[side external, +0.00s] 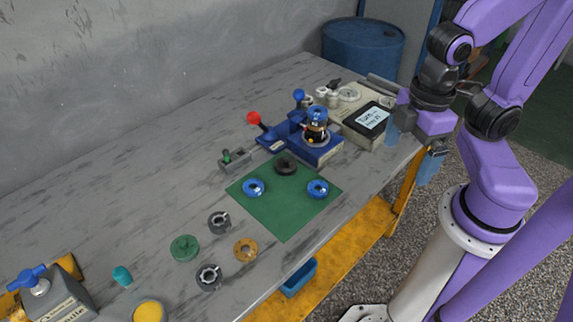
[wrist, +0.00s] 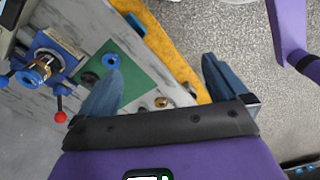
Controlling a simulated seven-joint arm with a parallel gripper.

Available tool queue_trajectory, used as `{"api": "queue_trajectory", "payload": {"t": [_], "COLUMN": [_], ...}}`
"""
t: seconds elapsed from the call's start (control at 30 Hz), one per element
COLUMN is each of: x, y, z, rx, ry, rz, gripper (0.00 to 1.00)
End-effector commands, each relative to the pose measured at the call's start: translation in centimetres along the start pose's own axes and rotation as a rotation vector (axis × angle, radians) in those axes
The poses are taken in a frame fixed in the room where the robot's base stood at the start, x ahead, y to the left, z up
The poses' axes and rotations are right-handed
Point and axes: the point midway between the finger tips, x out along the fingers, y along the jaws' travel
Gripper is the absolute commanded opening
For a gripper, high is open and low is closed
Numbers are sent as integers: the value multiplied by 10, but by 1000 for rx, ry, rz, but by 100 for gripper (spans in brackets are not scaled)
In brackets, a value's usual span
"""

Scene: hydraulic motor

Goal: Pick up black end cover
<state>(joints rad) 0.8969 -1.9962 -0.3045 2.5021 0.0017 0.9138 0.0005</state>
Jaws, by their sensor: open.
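A round black part, seemingly the black end cover (side external: 286,165), lies at the far corner of the green mat (side external: 284,212), close to the blue fixture. My gripper (side external: 411,150) is open and empty, near the table's right edge, above and well to the right of the black part. Its two blue fingers stand wide apart in the wrist view (wrist: 160,86).
Two blue rings (side external: 253,187) (side external: 317,189) lie on the mat. A blue fixture (side external: 318,146) holds a motor assembly, with a display box (side external: 372,118) beside it. Dark grey rings (side external: 219,222) (side external: 208,277), a green disc (side external: 184,248) and an orange ring (side external: 245,249) lie nearer the front.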

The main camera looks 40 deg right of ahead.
Motion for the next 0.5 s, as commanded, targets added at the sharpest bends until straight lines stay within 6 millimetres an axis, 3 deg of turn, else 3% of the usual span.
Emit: {"api": "queue_trajectory", "payload": {"t": [0.07, 0.1, 0.37, 0.5], "x": [0, 0, 0, 0], "y": [0, 0, 0, 8], "z": [0, 0, 0, -11], "rx": [0, 0, 0, -15], "ry": [0, 0, 0, -2], "rz": [0, 0, 0, 1], "gripper": [100, 93, 93, 93]}}
